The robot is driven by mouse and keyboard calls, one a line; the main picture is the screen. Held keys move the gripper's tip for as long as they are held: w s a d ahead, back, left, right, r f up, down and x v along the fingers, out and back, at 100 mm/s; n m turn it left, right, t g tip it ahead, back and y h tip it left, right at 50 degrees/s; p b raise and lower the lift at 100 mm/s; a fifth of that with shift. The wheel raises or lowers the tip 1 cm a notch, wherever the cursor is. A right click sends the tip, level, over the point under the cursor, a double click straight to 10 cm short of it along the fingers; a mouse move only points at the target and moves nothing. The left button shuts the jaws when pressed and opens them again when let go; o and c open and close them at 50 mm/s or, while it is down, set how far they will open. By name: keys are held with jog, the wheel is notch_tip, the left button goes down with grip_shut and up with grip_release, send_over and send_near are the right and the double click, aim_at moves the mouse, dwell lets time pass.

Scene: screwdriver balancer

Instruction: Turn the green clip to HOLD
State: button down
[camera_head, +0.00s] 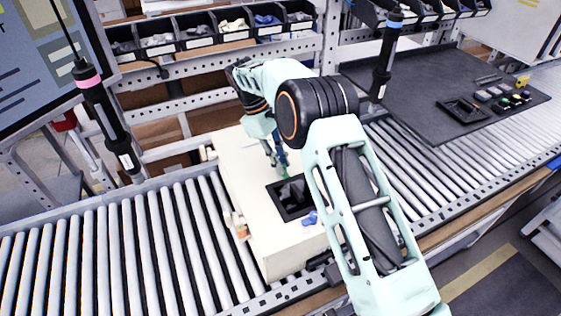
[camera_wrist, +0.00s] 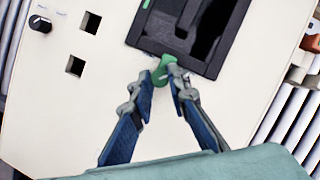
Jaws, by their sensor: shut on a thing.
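The green clip (camera_wrist: 164,68) sits at the edge of a black-framed recess (camera_wrist: 211,66) in a cream panel (camera_wrist: 60,115). In the wrist view my gripper (camera_wrist: 163,80) has its two fingertips on either side of the clip, shut on it. In the head view my gripper (camera_head: 281,172) reaches down to the panel beside the black recess (camera_head: 292,200), and the green clip there is only a small patch, mostly hidden by the fingers. Another green piece (camera_wrist: 147,4) shows at the top of the recess. No HOLD marking is readable.
The cream box (camera_head: 245,185) stands on a roller conveyor (camera_head: 130,240). A blue knob (camera_head: 311,218) is near its front edge. A black knob (camera_wrist: 40,24) and two square holes are on the panel's left in the wrist view. Two hanging screwdrivers (camera_head: 100,110) (camera_head: 386,60) flank my arm.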

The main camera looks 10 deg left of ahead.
jog(key=c, duration=1.8)
grip_release()
jog(key=shift+c, duration=0.2)
jog(key=shift+r, duration=0.1)
jog(key=v, duration=0.7)
jog(key=shift+a+r, duration=0.1)
jog(key=shift+a, duration=0.05)
